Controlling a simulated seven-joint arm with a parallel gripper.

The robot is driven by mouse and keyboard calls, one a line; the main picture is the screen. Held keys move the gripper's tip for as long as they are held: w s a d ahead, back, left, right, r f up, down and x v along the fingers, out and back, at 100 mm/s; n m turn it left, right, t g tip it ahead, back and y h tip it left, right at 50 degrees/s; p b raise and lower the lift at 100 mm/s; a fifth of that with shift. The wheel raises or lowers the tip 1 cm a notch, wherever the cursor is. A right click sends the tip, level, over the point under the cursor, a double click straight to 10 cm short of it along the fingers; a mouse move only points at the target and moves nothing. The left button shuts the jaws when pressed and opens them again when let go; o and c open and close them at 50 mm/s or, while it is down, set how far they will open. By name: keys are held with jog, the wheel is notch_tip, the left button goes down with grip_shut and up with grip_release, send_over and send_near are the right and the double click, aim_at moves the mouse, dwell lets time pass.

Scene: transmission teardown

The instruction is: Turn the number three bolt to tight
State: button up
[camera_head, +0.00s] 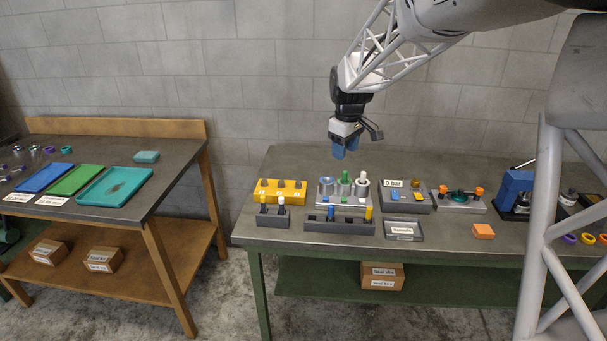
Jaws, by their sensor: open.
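A yellow block (258,190) stands at the left end of the dark workbench. It carries three dark bolt heads in a row, with small white labels in front of them that are too small to read. The rightmost bolt (298,184) may be number three, but I cannot confirm it. How tight the bolts are cannot be told. My gripper (345,148) has blue fingertips and points down. It is open and empty, in the air above the bench, up and to the right of the yellow block.
Right of the block stands a grey fixture (345,199) with green and white upright parts. A dark rack (338,227), a labelled tray (403,230), a "0 bar" unit (405,200) and an orange block (483,231) are nearby. A second table (105,146) is at left.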

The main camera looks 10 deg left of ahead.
jog(key=w+a+f+n, duration=0.3)
jog(key=w+a+f, duration=0.45)
jog(key=w, duration=0.35)
jog(key=n+g, duration=0.1)
jog(key=n, duration=0.2)
send_over(298, 183)
notch_tip(298, 183, down, 9)
jog(key=shift+w+f, duration=0.1)
jog(key=shift+f, duration=3.85)
grip_shut()
